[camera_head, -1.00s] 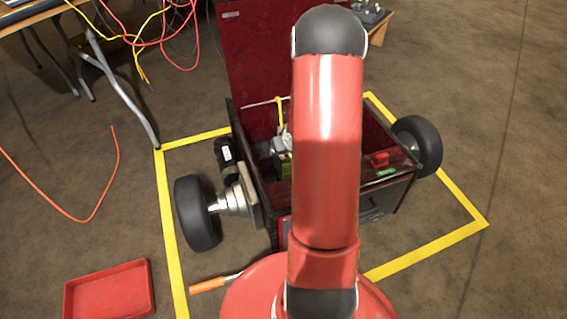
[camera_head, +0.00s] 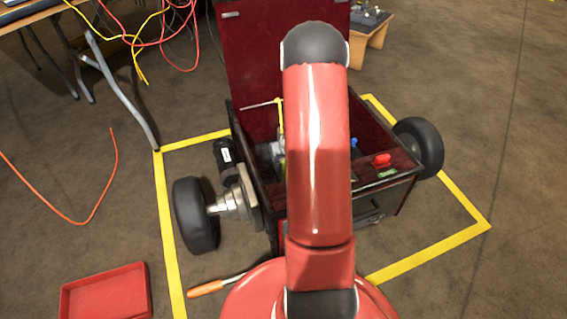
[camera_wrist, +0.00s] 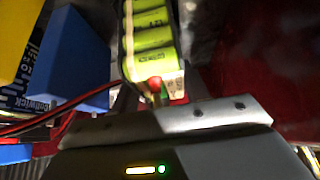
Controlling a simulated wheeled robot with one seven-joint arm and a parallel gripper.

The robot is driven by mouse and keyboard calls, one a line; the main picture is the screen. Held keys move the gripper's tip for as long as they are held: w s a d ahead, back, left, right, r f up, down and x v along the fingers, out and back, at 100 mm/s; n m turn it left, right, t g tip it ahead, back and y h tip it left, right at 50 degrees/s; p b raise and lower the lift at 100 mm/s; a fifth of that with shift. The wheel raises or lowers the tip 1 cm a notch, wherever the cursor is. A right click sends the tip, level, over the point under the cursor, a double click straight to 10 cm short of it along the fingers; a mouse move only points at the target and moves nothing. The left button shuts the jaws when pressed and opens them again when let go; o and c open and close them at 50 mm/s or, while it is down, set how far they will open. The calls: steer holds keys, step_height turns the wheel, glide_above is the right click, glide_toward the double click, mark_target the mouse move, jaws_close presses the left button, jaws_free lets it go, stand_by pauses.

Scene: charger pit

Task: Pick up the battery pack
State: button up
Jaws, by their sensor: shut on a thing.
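The battery pack (camera_wrist: 150,38) shows in the wrist view as a block of yellow-green cells in a wrap, with red and black wires beside it. My gripper (camera_wrist: 158,98) is shut on the pack at its near end, where a small red part shows; the exact finger contact is blurred and partly hidden. In the head view my arm covers the gripper and nearly all of the pack, inside the dark red open box of the wheeled cart (camera_head: 400,186).
A blue box (camera_wrist: 80,65) and a yellow block (camera_wrist: 18,35) are close on the left in the wrist view. The cart has a raised lid (camera_head: 265,60), wheels (camera_head: 195,213) and a red knob (camera_head: 382,160). A red tray (camera_head: 105,292) and an orange-handled tool (camera_head: 207,288) lie on the floor.

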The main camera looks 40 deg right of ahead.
jaws_close()
steer(key=shift+w+r, duration=0.1)
steer(key=shift+r, duration=0.05)
